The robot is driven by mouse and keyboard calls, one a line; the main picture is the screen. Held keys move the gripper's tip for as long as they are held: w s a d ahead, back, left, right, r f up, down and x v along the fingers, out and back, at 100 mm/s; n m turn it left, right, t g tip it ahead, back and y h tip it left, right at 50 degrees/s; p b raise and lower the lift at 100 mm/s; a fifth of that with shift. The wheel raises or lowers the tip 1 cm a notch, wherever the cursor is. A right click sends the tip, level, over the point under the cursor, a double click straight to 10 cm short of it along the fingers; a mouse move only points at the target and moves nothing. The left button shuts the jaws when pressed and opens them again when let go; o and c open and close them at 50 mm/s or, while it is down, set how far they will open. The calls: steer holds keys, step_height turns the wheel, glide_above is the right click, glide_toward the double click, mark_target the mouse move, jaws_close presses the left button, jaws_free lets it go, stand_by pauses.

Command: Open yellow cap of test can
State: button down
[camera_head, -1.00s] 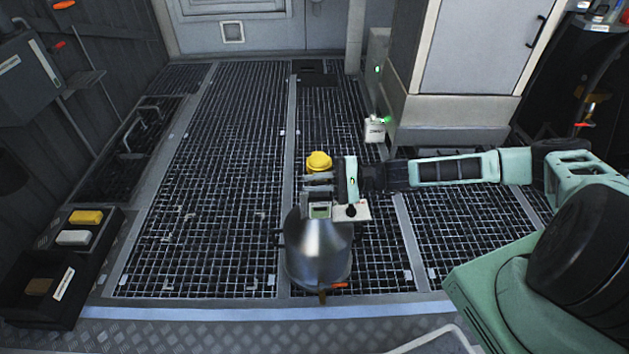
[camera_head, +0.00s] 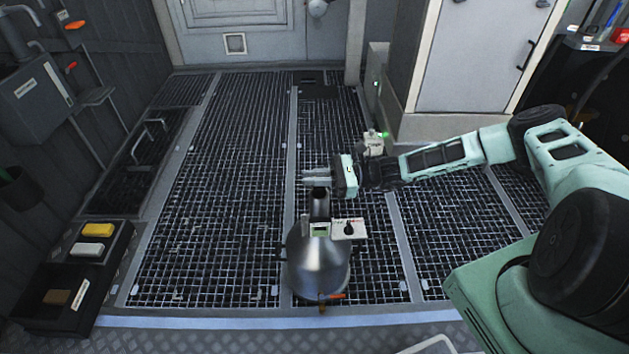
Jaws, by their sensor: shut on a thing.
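The test can (camera_head: 318,265) is a silver metal vessel with a narrow neck (camera_head: 320,206), upright on the grated floor. My gripper (camera_head: 315,178) comes in from the right, right at the top of the neck. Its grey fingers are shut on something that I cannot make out. A dark spot shows at the neck's top below the fingers. No yellow cap is visible anywhere now.
A small box with a green light (camera_head: 373,143) stands by the cabinet (camera_head: 470,65). The grating left of the can is clear.

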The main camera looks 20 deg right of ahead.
steer(key=w+m, duration=0.1)
steer(key=w+r+m, duration=0.1)
steer(key=w+m, duration=0.1)
steer(key=shift+d+r+m+p, duration=0.4)
steer(key=w+m, duration=0.1)
steer(key=m, duration=0.1)
steer(key=w+d+m, duration=0.1)
steer(key=w, duration=0.1)
steer(key=shift+r+m+t+b, duration=0.2)
steer(key=shift+m+t+b, duration=0.1)
steer(key=shift+m, duration=0.1)
steer(key=shift+w+d+f+m+b, duration=0.2)
steer(key=shift+w+m+b, duration=0.2)
steer(key=shift+w+m, duration=0.3)
steer(key=shift+w+d+f+m+b, duration=0.15)
steer(key=shift+w+m+b, duration=0.2)
steer(key=shift+w+m, duration=0.3)
steer(key=shift+w+d+f+m+b, duration=0.2)
steer(key=shift+w+m+b, duration=0.2)
steer(key=shift+w+m, duration=0.25)
steer(key=shift+w+f, duration=0.1)
steer(key=c, duration=1.5)
jaws_free()
steer(key=shift+c, duration=0.2)
steer(key=shift+d, duration=0.1)
